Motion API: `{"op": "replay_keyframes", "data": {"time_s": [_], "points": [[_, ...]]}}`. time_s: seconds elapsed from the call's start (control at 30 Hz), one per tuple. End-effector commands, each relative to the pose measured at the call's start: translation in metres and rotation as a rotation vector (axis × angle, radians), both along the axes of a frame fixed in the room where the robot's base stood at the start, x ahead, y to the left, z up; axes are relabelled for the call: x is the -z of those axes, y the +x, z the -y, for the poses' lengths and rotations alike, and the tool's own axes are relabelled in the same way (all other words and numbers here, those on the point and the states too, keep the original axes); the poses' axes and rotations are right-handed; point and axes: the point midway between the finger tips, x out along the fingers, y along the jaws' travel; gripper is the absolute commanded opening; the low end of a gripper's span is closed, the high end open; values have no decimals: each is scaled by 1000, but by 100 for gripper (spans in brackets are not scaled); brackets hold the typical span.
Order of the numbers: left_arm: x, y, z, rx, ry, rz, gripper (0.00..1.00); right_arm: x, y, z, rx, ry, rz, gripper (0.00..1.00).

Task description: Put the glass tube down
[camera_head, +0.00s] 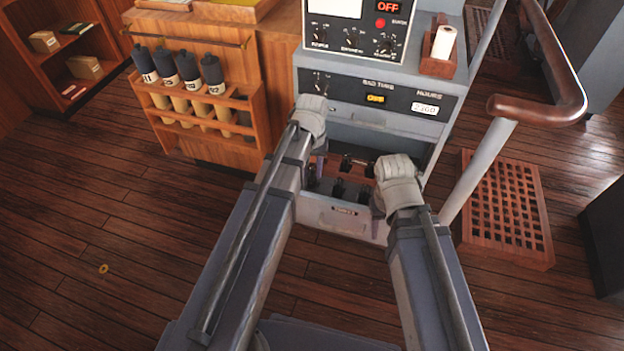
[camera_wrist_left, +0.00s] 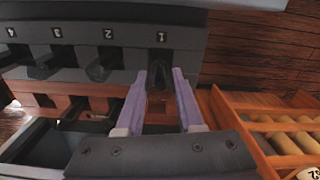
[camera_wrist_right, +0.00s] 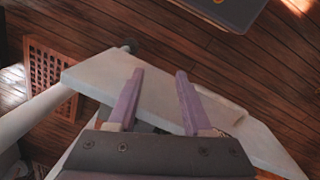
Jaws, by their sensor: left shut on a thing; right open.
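My left gripper (camera_head: 319,160) reaches down over the open drawer (camera_head: 338,218) of the grey cabinet. In the left wrist view its purple fingers (camera_wrist_left: 164,100) stand on either side of a dark thing (camera_wrist_left: 158,76) below the number 1 on a dark numbered strip (camera_wrist_left: 134,36). The fingers are shut on this thing, apparently the glass tube; little of it shows, and no clear glass can be made out. My right gripper (camera_wrist_right: 155,100) is open and empty, above a pale grey panel (camera_wrist_right: 110,72). In the head view its fingers are mostly hidden behind its own wrist.
Dark clips (camera_wrist_left: 103,66) stand below the other numbers. A wooden rack with several capped tubes (camera_head: 188,75) stands to the left. A grey post with a wooden handrail (camera_head: 540,108) rises close on the right, beside a wooden grating (camera_head: 507,208). The floor at left is mostly clear.

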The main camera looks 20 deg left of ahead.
Motion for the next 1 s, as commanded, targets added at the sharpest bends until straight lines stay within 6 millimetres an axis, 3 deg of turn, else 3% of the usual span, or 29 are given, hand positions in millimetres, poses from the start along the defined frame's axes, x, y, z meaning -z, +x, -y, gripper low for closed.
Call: {"op": "replay_keyframes", "data": {"time_s": [0.23,0.67,0.7,0.93,1.0], "points": [[34,0,0,0,0,0,0,34,0,0,0,0,0,50],[37,0,0,0,0,0,0,37,0,0,0,0,0,50],[36,0,0,0,0,0,39,36,0,0,0,0,0,50],[35,0,0,0,0,0,64,35,0,0,0,0,0,50],[35,0,0,0,0,0,66,35,0,0,0,0,0,50]]}}
